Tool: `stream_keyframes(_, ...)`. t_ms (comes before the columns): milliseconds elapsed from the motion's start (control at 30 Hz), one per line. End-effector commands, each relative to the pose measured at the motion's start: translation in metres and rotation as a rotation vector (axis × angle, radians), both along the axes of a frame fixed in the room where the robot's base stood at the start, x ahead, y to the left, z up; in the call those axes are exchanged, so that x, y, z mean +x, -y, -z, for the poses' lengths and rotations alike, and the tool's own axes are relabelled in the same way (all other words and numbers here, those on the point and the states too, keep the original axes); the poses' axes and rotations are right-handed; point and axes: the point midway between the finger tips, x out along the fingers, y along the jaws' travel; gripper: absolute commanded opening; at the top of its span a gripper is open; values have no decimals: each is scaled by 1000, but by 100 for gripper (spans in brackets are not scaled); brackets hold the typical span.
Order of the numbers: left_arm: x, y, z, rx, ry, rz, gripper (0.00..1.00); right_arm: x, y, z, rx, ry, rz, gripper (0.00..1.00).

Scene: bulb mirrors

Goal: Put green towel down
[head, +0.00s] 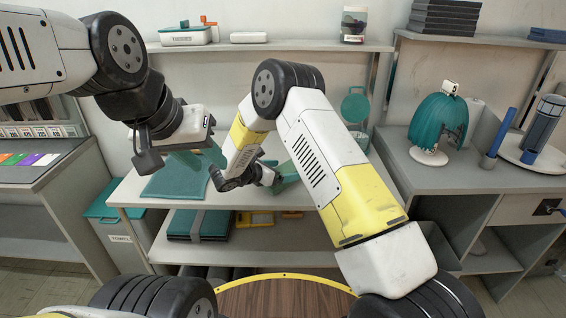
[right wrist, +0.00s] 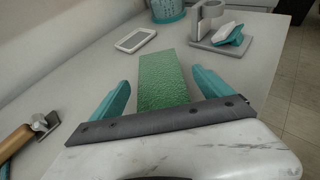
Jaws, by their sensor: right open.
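In the right wrist view a green textured strip, the green towel (right wrist: 163,65), lies flat on the grey tabletop. My right gripper (right wrist: 160,84) is open, with one teal finger on each side of the towel and a gap to both. Its near end is hidden behind the gripper's dark bar. In the head view my right gripper (head: 275,178) is over the middle table and the towel is largely hidden by my arm. My left gripper (head: 203,154) is above a flat teal cloth (head: 172,182) at the table's left; its jaw opening is unclear.
In the right wrist view a white frame (right wrist: 136,40), a teal cup (right wrist: 168,10) and a grey stand (right wrist: 222,38) lie beyond the towel. A wooden-handled tool (right wrist: 28,135) is at left. In the head view folded dark teal cloths (head: 200,224) sit on the lower shelf.

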Motion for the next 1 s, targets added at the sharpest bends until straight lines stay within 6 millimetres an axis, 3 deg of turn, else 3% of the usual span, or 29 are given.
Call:
stream_keyframes(400, 0, 0, 0, 0, 0, 0, 36, -52, -54, -31, 1, 1, -5, 90)
stream_keyframes(700, 0, 0, 0, 0, 0, 0, 36, -77, -77, -44, -1, -1, -3, 90)
stream_keyframes(867, 0, 0, 0, 0, 0, 0, 36, -79, -74, -49, 11, 1, 12, 90)
stream_keyframes(1000, 0, 0, 0, 0, 0, 0, 36, -82, -42, -77, 106, 10, 119, 90)
